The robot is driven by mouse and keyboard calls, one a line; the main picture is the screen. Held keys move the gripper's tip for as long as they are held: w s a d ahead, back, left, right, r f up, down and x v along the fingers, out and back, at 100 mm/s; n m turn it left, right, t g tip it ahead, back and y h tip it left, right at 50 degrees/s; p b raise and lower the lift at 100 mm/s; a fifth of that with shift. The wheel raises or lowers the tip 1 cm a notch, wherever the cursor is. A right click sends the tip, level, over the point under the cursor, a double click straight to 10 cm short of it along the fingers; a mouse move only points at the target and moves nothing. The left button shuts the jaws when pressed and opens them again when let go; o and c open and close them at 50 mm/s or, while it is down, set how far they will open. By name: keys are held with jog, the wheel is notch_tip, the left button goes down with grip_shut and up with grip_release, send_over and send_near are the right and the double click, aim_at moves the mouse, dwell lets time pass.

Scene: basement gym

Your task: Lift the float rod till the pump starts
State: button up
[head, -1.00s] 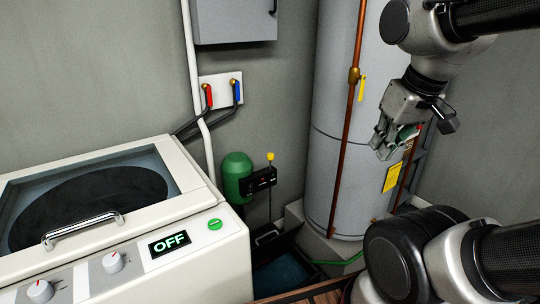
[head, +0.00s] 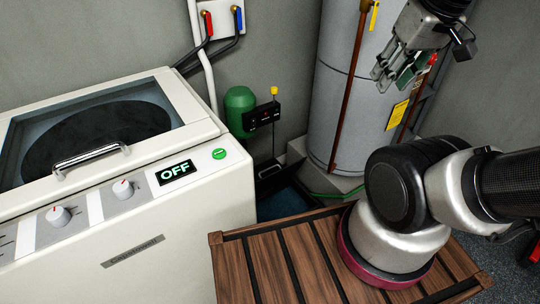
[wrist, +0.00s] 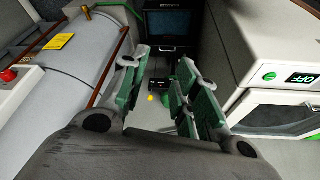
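The float rod (head: 274,140) is a thin dark upright rod with a yellow knob (head: 274,91) on top. It passes by a small black box (head: 262,116) beside the green rounded pump body (head: 239,110). Its lower end goes down towards the dark sump pit (head: 284,203). My gripper (head: 390,76) is open and empty, to the right of the rod in front of the grey tank. In the wrist view the yellow knob (wrist: 151,98) shows beyond and between the open fingers (wrist: 155,95), apart from them.
A white washer (head: 190,210) with a display reading OFF (head: 175,172) stands at left. The tall grey tank (head: 345,110) with copper pipe stands right of the rod. A slatted wooden deck (head: 262,262) lies in front. A green hose (head: 335,194) runs by the tank's base.

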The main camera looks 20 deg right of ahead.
jog(key=shift+o, duration=1.2)
jog(key=shift+f, duration=0.2)
jog(key=m+t+y, duration=0.3)
jog(key=m+y, duration=0.2)
jog(key=m, duration=2.4)
send_near(274, 88)
jog(key=w+f, duration=0.1)
jog(key=f, duration=0.1)
jog(key=x, duration=0.8)
jog(key=shift+w+a+r, duration=0.2)
jog(key=shift+a, duration=0.1)
